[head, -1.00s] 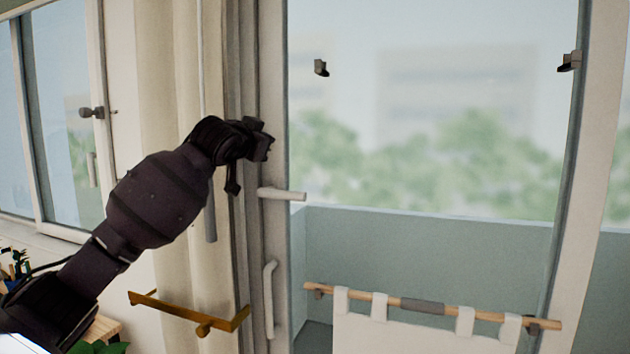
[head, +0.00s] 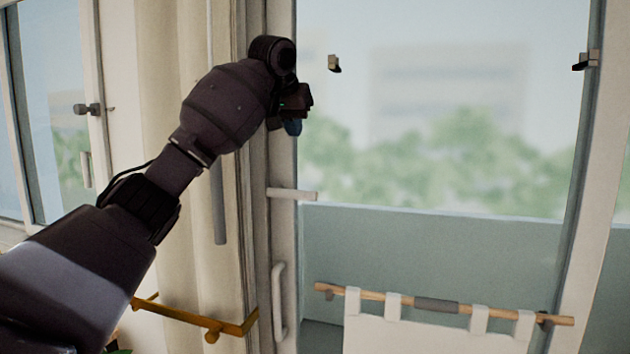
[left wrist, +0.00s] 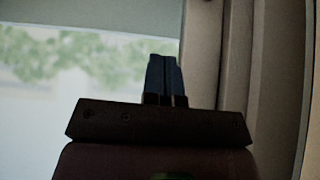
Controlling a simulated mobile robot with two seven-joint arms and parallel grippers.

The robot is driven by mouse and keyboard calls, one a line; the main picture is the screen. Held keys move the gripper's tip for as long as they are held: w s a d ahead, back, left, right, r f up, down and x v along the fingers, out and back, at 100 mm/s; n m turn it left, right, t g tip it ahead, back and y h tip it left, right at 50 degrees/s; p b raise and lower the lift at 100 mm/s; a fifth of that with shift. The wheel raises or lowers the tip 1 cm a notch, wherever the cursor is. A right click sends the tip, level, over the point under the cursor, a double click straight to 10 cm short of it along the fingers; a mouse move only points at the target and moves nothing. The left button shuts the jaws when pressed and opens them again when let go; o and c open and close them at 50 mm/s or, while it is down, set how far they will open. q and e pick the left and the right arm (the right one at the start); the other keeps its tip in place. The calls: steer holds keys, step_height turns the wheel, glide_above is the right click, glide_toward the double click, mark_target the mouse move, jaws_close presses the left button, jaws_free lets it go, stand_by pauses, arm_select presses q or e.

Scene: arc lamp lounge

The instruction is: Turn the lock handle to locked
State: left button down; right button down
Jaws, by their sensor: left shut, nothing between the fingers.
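The lock handle (head: 293,194) is a pale lever on the door frame. In the head view it points right, level, with its free end over the glass. My left gripper (head: 293,127) is above the lever, near the frame's edge, and apart from it. Its fingers point down in the head view. In the left wrist view the dark fingers (left wrist: 164,78) are together with nothing between them, and the lever does not show there. My right gripper is not in view.
A pale vertical pull handle (head: 279,302) is below the lever. A wooden rod (head: 437,305) with a hanging white cloth crosses the lower right. A brass-coloured bar (head: 185,317) is at lower left. A beige curtain (head: 172,60) hangs left of the frame.

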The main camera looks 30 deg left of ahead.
arm_select(q)
steer(key=shift+s+f+n+g, duration=0.25)
steer(key=shift+s+n+g, duration=0.05)
steer(key=shift+s, duration=0.25)
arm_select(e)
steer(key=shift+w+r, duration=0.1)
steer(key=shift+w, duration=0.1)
arm_select(q)
steer(key=p, duration=0.2)
glide_above(299, 192)
steer(key=f, duration=0.8)
steer(key=shift+w+a+f, duration=0.15)
steer(key=shift+w+f, duration=0.05)
steer(key=shift+w, duration=0.2)
steer(key=f, duration=0.3)
steer(key=shift+s, duration=0.35)
steer(key=shift+f, duration=0.4)
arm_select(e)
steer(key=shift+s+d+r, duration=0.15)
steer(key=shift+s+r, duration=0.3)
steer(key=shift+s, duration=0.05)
arm_select(q)
steer(key=shift+s, duration=0.1)
